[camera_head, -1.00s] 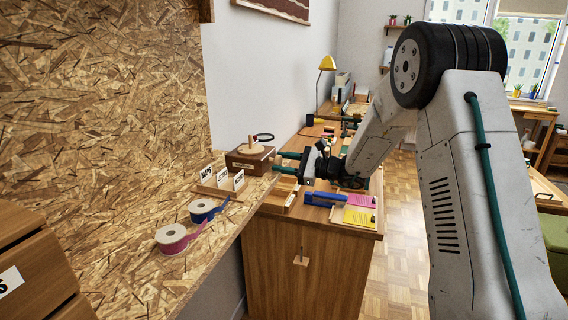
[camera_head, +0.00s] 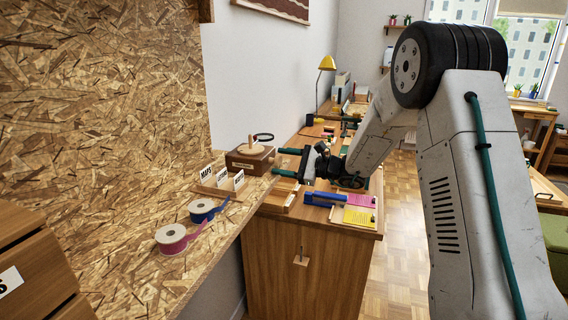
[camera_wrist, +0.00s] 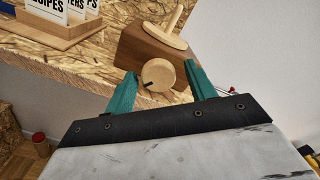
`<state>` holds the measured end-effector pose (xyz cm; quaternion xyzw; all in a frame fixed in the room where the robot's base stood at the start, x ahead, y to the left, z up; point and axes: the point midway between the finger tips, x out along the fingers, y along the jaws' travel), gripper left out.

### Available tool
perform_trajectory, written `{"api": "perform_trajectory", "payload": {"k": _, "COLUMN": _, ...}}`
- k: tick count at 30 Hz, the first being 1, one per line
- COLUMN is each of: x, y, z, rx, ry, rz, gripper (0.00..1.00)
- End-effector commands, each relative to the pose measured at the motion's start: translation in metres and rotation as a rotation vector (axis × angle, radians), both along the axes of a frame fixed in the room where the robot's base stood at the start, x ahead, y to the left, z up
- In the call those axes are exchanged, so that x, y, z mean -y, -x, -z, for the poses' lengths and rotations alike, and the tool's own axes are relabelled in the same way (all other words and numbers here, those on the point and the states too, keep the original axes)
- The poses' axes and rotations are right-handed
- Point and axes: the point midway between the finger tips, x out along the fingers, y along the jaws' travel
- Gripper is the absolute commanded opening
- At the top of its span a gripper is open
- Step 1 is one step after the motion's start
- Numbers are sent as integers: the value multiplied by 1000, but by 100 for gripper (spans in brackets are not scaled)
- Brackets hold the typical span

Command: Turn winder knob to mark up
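The winder is a brown wooden box (camera_head: 250,160) with a light round base and peg on top, at the end of the OSB shelf. In the wrist view, the box (camera_wrist: 150,48) has a round light wooden knob (camera_wrist: 160,74) on its near face. A short dark mark on the knob lies at its lower left edge. My gripper (camera_wrist: 160,69) is open, with one green finger on each side of the knob. Gaps show beside the knob; I cannot tell any contact. In the head view my gripper (camera_head: 276,161) points left at the box; the knob is hidden there.
A card holder (camera_head: 218,189) with several labels stands beside the winder. Blue (camera_head: 203,210) and pink (camera_head: 172,238) ribbon rolls lie nearer on the shelf. A desk with a blue tool (camera_head: 325,199) and yellow notes (camera_head: 358,216) is below my arm.

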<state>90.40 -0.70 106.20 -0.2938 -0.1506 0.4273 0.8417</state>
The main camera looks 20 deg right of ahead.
Motion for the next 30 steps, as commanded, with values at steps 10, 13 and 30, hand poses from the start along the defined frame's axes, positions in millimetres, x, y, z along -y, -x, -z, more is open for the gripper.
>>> {"api": "perform_trajectory", "payload": {"k": 10, "x": -1, "y": 1, "z": 3, "rx": -29, "ry": -15, "rz": -3, "gripper": 59}}
{"api": "perform_trajectory", "payload": {"k": 13, "x": -1, "y": 1, "z": 3, "rx": -82, "ry": -54, "rz": -3, "gripper": 59}}
{"api": "perform_trajectory", "payload": {"k": 30, "x": 21, "y": 14, "z": 1, "rx": -569, "ry": -414, "rz": 2, "gripper": 59}}
